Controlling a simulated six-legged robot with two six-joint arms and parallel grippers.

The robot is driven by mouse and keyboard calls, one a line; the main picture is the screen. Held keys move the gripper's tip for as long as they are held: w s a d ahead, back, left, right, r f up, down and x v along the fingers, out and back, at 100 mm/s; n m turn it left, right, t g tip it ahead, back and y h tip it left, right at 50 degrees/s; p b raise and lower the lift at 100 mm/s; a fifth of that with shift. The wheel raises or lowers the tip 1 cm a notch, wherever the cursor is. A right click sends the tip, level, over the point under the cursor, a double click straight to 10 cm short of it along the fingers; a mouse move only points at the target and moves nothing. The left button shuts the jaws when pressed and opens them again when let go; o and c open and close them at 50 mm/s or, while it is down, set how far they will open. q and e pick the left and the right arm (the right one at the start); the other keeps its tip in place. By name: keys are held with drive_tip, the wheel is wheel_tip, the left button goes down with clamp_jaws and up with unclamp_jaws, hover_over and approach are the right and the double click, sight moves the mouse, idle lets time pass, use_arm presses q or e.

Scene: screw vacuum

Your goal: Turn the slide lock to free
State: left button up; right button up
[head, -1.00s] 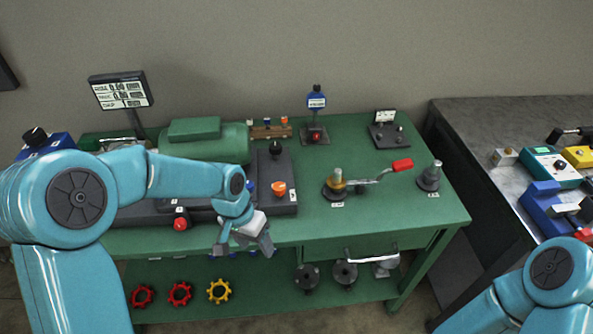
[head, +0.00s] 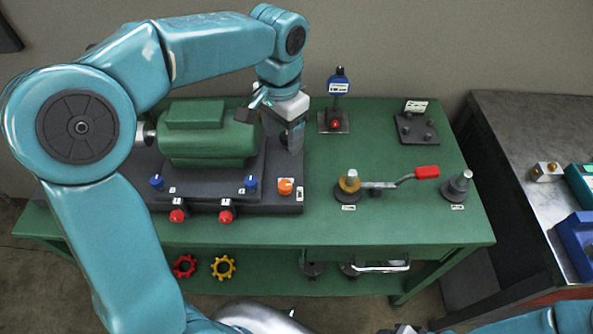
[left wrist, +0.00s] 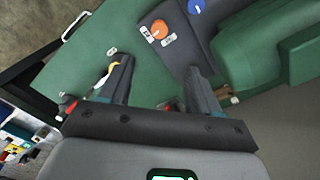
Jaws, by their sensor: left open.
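An orange knob (head: 285,187) with a white pointer mark sits on the right end of the dark machine base (head: 258,206). Small white labels lie beside it, too small to read; I cannot tell for sure that this is the slide lock. It also shows in the left wrist view (left wrist: 160,30), past the fingertips and roughly between them. My left gripper (head: 291,146) is open and points down over the right end of the base, behind the orange knob. The left wrist view shows its fingers (left wrist: 159,66) apart with nothing gripped. My right gripper's fingers do not show.
A green motor (head: 208,140) stands left of my gripper. Blue knobs (head: 250,182) and red knobs (head: 226,216) lie left of the orange one. A crank with a red handle (head: 427,172) and a blue-topped stand (head: 337,88) stand to the right. The bench front is clear.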

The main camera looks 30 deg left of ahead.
sight(285, 184)
use_arm(q)
wheel_tip(285, 184, down, 16)
drive_tip(key=shift+s+r, duration=0.15)
drive_tip(key=shift+d+f, duration=0.1)
drive_tip(key=shift+f, duration=0.15)
drive_tip(key=c, duration=1)
drive_tip(key=shift+b, duration=0.3)
drive_tip(key=shift+c, duration=0.2)
